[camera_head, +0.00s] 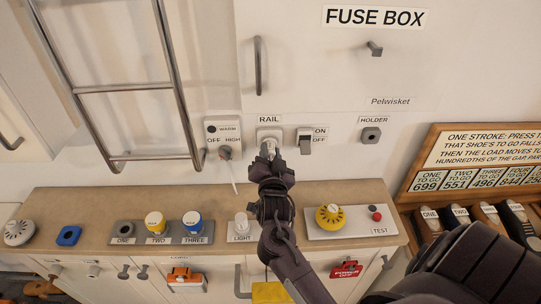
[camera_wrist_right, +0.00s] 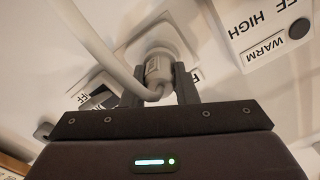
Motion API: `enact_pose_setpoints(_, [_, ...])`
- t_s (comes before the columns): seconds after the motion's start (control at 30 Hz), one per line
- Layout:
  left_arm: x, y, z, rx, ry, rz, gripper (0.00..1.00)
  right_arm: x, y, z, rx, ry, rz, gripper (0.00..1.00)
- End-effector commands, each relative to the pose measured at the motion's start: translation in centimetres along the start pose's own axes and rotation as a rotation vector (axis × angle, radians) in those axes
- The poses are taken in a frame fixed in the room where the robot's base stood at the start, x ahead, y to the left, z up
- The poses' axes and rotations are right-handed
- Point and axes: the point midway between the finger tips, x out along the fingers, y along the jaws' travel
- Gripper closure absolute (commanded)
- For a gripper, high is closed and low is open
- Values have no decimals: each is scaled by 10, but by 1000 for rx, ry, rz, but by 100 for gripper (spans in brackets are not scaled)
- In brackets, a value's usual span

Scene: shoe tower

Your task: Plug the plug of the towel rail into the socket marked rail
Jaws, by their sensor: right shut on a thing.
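My right gripper (camera_head: 268,158) is raised to the wall just below the RAIL label (camera_head: 268,119). It is shut on the pale grey plug (camera_wrist_right: 158,70), whose cord bends back from its rear and runs up to the left in the right wrist view. The plug's front is at the face of the white rail socket (camera_head: 269,133); I cannot tell whether it is fully seated. The gripper hides the socket's lower part. The metal towel rail (camera_head: 125,88) is on the wall to the left. My left gripper is not in view.
A WARM/HIGH control (camera_head: 223,130) is close left of the socket, and an ON/OFF switch (camera_head: 305,141) close right. The HOLDER fitting (camera_head: 371,135) is further right. Below, a wooden counter (camera_head: 85,205) carries knobs, a light and a yellow dial (camera_head: 330,216).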

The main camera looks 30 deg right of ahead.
Motion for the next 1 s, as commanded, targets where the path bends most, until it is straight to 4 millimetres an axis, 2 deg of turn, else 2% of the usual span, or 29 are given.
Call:
enact_pose_setpoints(0.37, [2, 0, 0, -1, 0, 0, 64, 10, 0, -1, 0, 1, -1, 100])
enact_pose_setpoints(0.4, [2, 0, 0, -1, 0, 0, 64, 9, 0, -1, 0, 1, -1, 68])
enact_pose_setpoints(0.57, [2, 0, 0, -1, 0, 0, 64, 9, 0, 0, 0, 1, -1, 48])
enact_pose_setpoints(1.0, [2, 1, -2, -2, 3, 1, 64, 10, -2, 1, 0, -1, -1, 48])
